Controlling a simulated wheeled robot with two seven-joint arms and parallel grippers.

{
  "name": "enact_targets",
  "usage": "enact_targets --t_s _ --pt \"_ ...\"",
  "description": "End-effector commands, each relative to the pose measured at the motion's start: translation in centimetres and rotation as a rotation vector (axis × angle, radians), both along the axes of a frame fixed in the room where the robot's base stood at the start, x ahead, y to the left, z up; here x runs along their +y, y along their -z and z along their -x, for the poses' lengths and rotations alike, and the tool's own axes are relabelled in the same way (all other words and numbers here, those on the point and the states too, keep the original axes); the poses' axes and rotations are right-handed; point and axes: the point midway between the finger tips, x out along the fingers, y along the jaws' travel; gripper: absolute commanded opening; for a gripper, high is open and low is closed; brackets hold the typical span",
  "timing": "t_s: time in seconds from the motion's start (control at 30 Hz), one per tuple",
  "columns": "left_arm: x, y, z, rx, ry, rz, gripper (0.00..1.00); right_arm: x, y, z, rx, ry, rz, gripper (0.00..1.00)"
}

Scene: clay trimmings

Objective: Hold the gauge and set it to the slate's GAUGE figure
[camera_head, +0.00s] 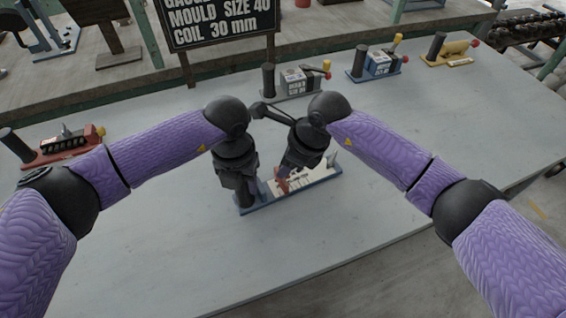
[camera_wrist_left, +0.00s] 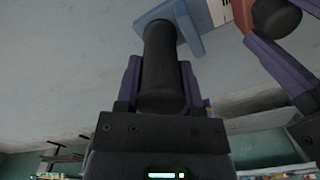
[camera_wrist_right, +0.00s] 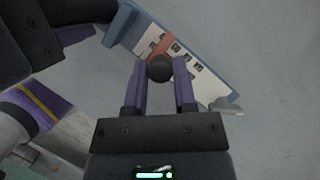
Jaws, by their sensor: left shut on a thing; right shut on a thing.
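The gauge (camera_head: 318,181) lies on the grey table, with a blue base and a white numbered scale (camera_wrist_right: 205,85). Its black upright handle (camera_wrist_left: 160,70) stands at its left end. My left gripper (camera_head: 243,195) is shut around that handle. A red slider (camera_wrist_right: 157,48) carries a round black knob (camera_wrist_right: 159,69). My right gripper (camera_head: 286,177) is shut on the knob. The scale's figures are too small to read surely. The slate (camera_head: 222,22) reads MOULD SIZE 40 and COIL 30 mm; its GAUGE line is cut off at the top edge, so that figure is hidden.
Behind stand a grey device with a red-tipped lever (camera_head: 298,82), a blue one (camera_head: 377,65) and a yellow one (camera_head: 449,54). A red device (camera_head: 52,149) stands at the left. The table in front of the gauge is clear to its edge.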

Motion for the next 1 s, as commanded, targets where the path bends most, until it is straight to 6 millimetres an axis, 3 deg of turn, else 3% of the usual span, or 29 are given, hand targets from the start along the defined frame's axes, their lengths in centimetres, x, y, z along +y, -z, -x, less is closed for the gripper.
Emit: enact_targets --t_s 0.2,0.23,0.4,0.73,1.0 --pt "0.0 0.0 0.0 0.002 0.000 -0.001 0.00 -0.2 -0.1 -0.1 -0.002 0.003 -0.001 0.00" --pt "0.0 0.0 0.0 0.002 0.000 -0.001 0.00 -0.2 -0.1 -0.1 -0.002 0.003 -0.001 0.35" --pt "0.0 0.0 0.0 0.002 0.000 -0.001 0.00 -0.2 0.0 -0.1 -0.002 0.002 0.000 0.69" --pt "0.0 0.0 0.0 0.002 0.000 -0.001 0.00 -0.5 -0.7 -0.1 -0.004 0.002 0.000 0.69" --pt "0.0 0.0 0.0 0.001 0.000 -0.001 0.00 -3.0 -7.3 0.9 -0.006 0.001 0.000 0.69"
